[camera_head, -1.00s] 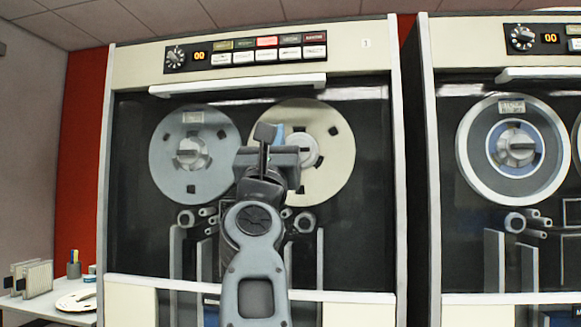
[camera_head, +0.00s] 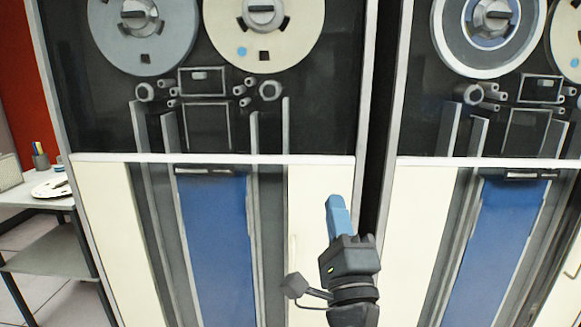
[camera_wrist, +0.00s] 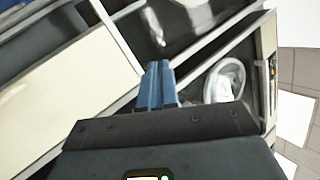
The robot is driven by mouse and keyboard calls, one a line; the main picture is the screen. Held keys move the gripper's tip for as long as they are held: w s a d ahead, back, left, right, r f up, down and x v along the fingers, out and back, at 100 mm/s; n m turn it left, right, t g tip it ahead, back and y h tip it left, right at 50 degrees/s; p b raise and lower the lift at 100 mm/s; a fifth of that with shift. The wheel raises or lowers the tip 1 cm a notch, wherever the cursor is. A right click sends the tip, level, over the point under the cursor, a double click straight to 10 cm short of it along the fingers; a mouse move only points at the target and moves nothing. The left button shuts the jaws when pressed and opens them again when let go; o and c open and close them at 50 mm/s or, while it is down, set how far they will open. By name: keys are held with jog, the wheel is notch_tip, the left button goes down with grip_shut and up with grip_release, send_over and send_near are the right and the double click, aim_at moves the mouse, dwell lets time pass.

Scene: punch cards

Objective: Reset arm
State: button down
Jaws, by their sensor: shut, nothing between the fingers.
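My gripper (camera_head: 338,212) is low in the head view, in front of the right white lower door of the nearer tape cabinet. Its blue fingers point up and are closed together with nothing between them. In the wrist view the blue fingers (camera_wrist: 157,85) also lie side by side, with a tilted, partly blurred cabinet beyond them. My gripper appears apart from the cabinet, though the exact gap is hard to tell.
The nearer tape cabinet (camera_head: 324,159) carries a grey reel (camera_head: 143,45) and a cream reel (camera_head: 262,50). A second cabinet (camera_head: 480,162) stands close at the right. A side table (camera_head: 30,195) with a flat disc (camera_head: 54,188) and a pen cup (camera_head: 40,161) is at the left.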

jog(key=s+d+f+n+g, duration=0.2)
jog(key=s+d+f+n, duration=0.35)
jog(key=s+f, duration=0.35)
jog(key=s+d+f+n+g, duration=0.2)
jog(key=s+d+f+n, duration=0.5)
jog(key=s, duration=0.5)
jog(key=s+d+f+n+g+h, duration=0.1)
jog(key=s+n+g, duration=0.4)
jog(key=s, duration=2)
jog(key=shift+d+n+g+h, duration=0.35)
jog(key=shift+n+h, duration=0.25)
jog(key=shift+n, duration=0.35)
